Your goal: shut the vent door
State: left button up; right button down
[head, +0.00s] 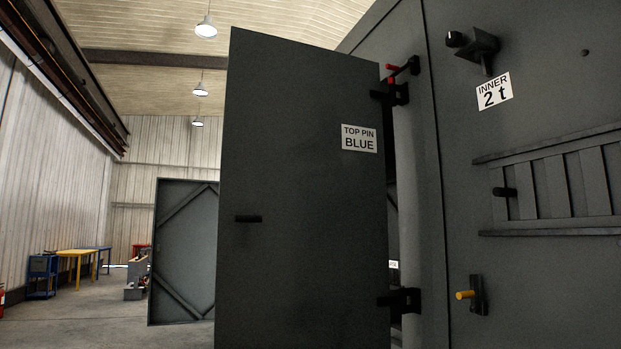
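A large dark grey door (290,190) stands swung open in the middle of the head view, hinged at its right edge. It has a short black handle (248,219) and a label (359,138) reading "TOP PIN BLUE". A red pin (391,67) shows at its upper hinge (392,94); the lower hinge (400,300) is black. On the grey wall at right, a slatted vent panel (555,188) sits between two slanting rails, with a black knob (504,192). I cannot tell which of these is the vent door. Neither gripper is in view.
The wall carries an "INNER 2 t" label (494,92), a black bracket (478,47) and a yellow-ended lever (466,295). Another braced panel (183,250) stands behind at left. Tables (78,254) and a blue cart (42,275) stand far left. The floor at lower left is open.

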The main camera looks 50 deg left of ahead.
aim_at(303, 146)
jog(key=u, duration=1.55)
